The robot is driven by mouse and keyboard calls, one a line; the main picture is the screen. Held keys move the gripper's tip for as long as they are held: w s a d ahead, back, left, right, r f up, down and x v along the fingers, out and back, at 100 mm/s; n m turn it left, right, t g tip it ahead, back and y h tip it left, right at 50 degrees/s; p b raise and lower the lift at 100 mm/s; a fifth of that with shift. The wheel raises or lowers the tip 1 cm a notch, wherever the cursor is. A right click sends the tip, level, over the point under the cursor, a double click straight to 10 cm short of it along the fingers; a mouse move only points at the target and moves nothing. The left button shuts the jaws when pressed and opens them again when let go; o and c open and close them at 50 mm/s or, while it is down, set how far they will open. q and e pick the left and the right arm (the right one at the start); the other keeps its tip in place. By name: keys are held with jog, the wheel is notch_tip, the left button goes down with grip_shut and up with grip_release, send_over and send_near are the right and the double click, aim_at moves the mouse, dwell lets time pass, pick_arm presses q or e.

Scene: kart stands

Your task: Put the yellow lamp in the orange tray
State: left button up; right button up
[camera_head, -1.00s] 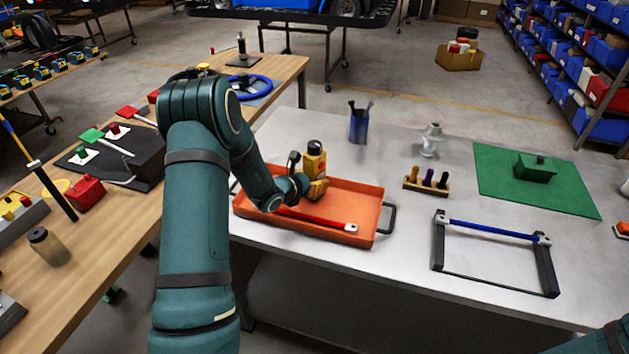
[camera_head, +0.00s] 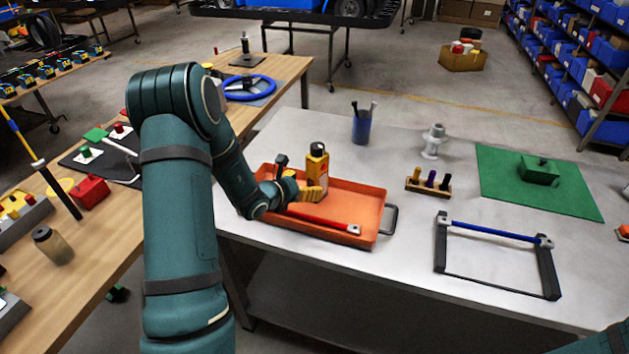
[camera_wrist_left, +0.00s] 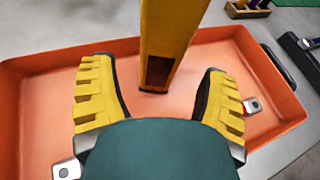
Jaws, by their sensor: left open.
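The yellow lamp (camera_head: 317,162), a boxy body with a dark top, stands upright or nearly so inside the orange tray (camera_head: 372,205). It also shows in the left wrist view (camera_wrist_left: 172,28), its lower end over the tray floor; I cannot tell for certain whether it touches. The tray's floor and walls show in the left wrist view (camera_wrist_left: 45,110). My left gripper (camera_head: 304,184) is open low over the tray, its yellow fingers (camera_wrist_left: 155,72) apart with clear gaps on both sides of the lamp. My right gripper is out of view.
A red bar (camera_head: 318,221) lies in the tray's front part. To the right are a small block with coloured pegs (camera_head: 428,187), a blue-barred frame (camera_head: 495,232) and a green mat (camera_head: 500,190). A blue cup (camera_head: 361,127) stands behind.

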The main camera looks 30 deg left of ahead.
pick_arm(q)
jog(key=d+v, duration=0.1)
jog(key=v, duration=0.5)
jog(key=shift+a, duration=0.5)
jog(key=shift+s, duration=0.1)
